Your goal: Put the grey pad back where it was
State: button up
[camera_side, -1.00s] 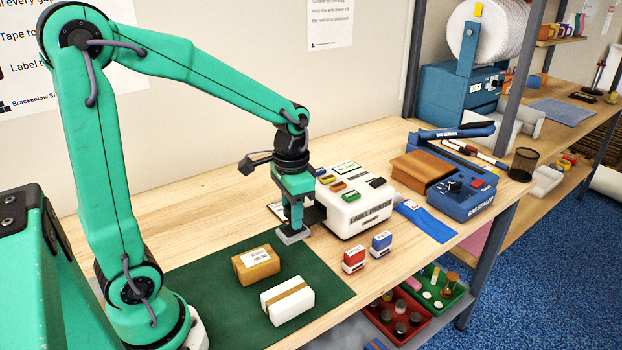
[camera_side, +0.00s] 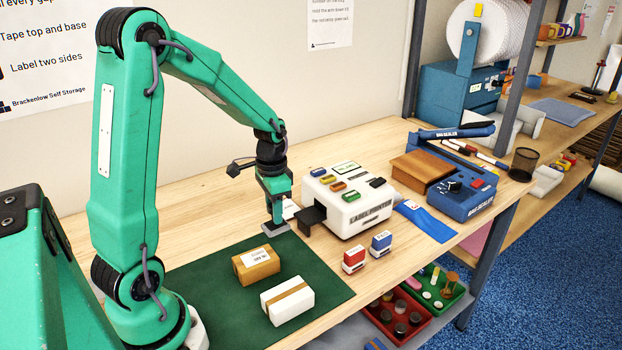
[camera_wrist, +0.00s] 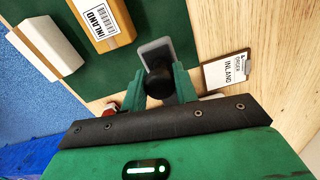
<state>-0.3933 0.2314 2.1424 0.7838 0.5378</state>
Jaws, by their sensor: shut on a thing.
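The grey pad (camera_side: 275,229) is a small flat block with a round black knob, seen in the wrist view (camera_wrist: 153,50). My gripper (camera_side: 276,213) points down and is shut on the knob, with its green fingers on either side in the wrist view (camera_wrist: 159,88). The pad is level, by the back right corner of the green mat (camera_side: 215,315). I cannot tell whether it touches the surface below or hangs just above it.
A brown carton (camera_side: 256,266) and a white carton (camera_side: 287,300) lie on the mat. The label printer (camera_side: 347,200) and two stamps, red (camera_side: 354,260) and blue (camera_side: 381,244), stand to the right. An order card (camera_wrist: 226,71) lies beside the gripper. Bare bench is behind the mat.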

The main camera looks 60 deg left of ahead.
jog(key=shift+a+f, duration=0.35)
jog(key=shift+a, duration=0.2)
jog(key=shift+f, duration=2)
jog(key=shift+f, duration=0.1)
jog(key=o, duration=0.9)
notch_tip(320, 180, up, 12)
jog(key=shift+w+r, duration=0.1)
jog(key=shift+r, duration=0.05)
